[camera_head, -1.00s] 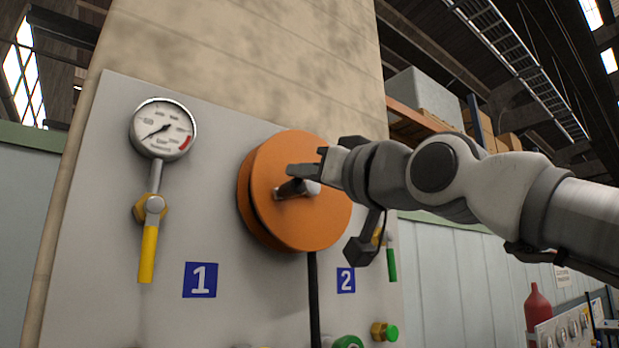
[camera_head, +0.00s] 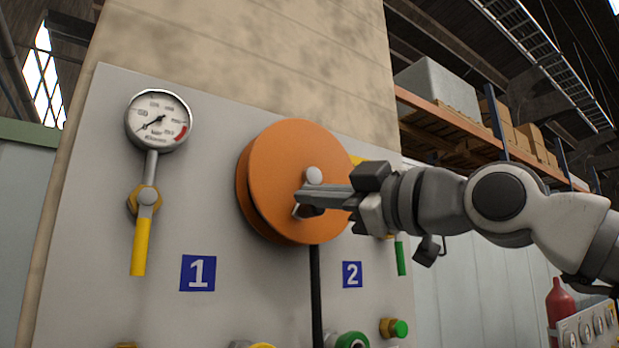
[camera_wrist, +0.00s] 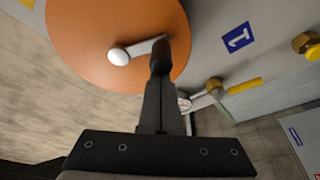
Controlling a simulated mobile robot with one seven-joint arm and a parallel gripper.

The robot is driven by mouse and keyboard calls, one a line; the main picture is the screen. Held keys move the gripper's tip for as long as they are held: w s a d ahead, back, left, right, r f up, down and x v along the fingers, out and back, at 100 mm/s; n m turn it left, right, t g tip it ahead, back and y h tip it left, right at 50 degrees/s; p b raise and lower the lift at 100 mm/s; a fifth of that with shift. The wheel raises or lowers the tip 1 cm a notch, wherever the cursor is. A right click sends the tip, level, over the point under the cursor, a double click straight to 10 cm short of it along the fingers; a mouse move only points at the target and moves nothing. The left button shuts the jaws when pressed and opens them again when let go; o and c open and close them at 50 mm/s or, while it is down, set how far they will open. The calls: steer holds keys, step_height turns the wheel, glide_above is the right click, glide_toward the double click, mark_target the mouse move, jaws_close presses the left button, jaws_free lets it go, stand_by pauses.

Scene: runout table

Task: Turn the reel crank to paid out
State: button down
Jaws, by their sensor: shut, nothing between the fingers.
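The orange reel (camera_head: 285,160) is mounted on a grey panel. Its crank has a pale round hub (camera_head: 314,175) at the reel's middle, and the dark handle (camera_head: 312,211) sits below the hub. In the wrist view, the crank arm (camera_wrist: 143,48) runs from the hub to the dark handle (camera_wrist: 161,57). My gripper (camera_head: 303,194) is shut and empty. Its fingers lie in front of the crank, close above the handle in the head view, hiding part of the arm. In the wrist view my fingertips (camera_wrist: 160,80) overlap the handle's end; I cannot tell whether they touch.
Left of the reel are a pressure gauge (camera_head: 158,121) and a yellow-handled valve (camera_head: 141,235). Blue labels 1 (camera_head: 198,273) and 2 (camera_head: 352,274) flank a black hose (camera_head: 316,290) below the reel. A green-handled valve (camera_head: 401,256) is near my gripper.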

steer(key=n, duration=0.1)
steer(key=w+d+f+n+g, duration=0.1)
steer(key=n, duration=0.1)
steer(key=shift+d+p, duration=0.25)
steer(key=shift+p, duration=0.1)
steer(key=shift+w+d, duration=0.1)
stand_by(0.5)
steer(key=s+a+r, duration=0.2)
steer(key=a, duration=0.1)
steer(key=b+v, duration=0.2)
steer(key=v, duration=0.8)
steer(key=shift+b, duration=0.4)
